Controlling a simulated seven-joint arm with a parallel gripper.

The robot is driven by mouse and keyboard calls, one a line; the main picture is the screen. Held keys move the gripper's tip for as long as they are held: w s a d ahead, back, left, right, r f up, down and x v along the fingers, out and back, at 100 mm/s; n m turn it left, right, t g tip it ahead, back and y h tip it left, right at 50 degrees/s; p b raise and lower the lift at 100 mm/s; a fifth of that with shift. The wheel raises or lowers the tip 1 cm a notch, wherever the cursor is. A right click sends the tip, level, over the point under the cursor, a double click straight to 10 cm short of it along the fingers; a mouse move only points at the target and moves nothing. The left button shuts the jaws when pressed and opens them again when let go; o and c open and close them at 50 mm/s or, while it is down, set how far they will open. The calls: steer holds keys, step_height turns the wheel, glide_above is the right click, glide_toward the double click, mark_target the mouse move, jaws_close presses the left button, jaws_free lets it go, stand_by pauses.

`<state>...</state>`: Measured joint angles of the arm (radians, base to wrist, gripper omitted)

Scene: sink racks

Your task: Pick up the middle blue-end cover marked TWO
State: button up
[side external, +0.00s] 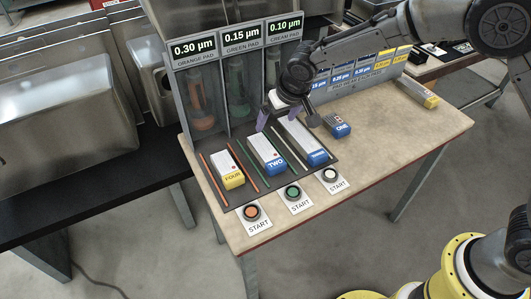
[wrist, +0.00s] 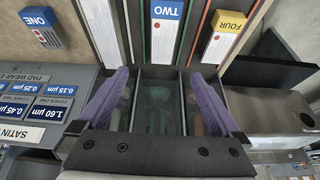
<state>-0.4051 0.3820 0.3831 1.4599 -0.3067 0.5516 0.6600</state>
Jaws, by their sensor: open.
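The cover marked TWO (side external: 267,153) is a white block with a blue end. It lies in the middle lane of the dark tray, between the FOUR cover and another blue-end cover. My gripper (side external: 286,118) is above the tray, toward the display-panel side of the TWO cover. Its purple fingers are spread apart and empty. In the wrist view the gripper (wrist: 160,80) opens toward the TWO cover, with the cover beyond the fingertips and roughly centred between them.
The yellow-end FOUR cover (side external: 228,171) and another blue-end cover (side external: 304,140) flank it, with thin coloured rods between. The blue ONE cover (side external: 338,126) lies on the table to the right. START buttons (side external: 292,192) line the front. The panel with pads (side external: 240,80) stands behind.

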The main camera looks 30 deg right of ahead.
steer(key=f, duration=0.2)
glide_above(265, 150)
steer(key=s, duration=0.2)
step_height(265, 150, down, 7)
steer(key=shift+s+f, duration=0.1)
steer(key=shift+s+x, duration=0.2)
steer(key=shift+x, duration=2.45)
steer(key=shift+d+f, duration=0.1)
steer(key=c, duration=1.4)
steer(key=shift+c, duration=0.7)
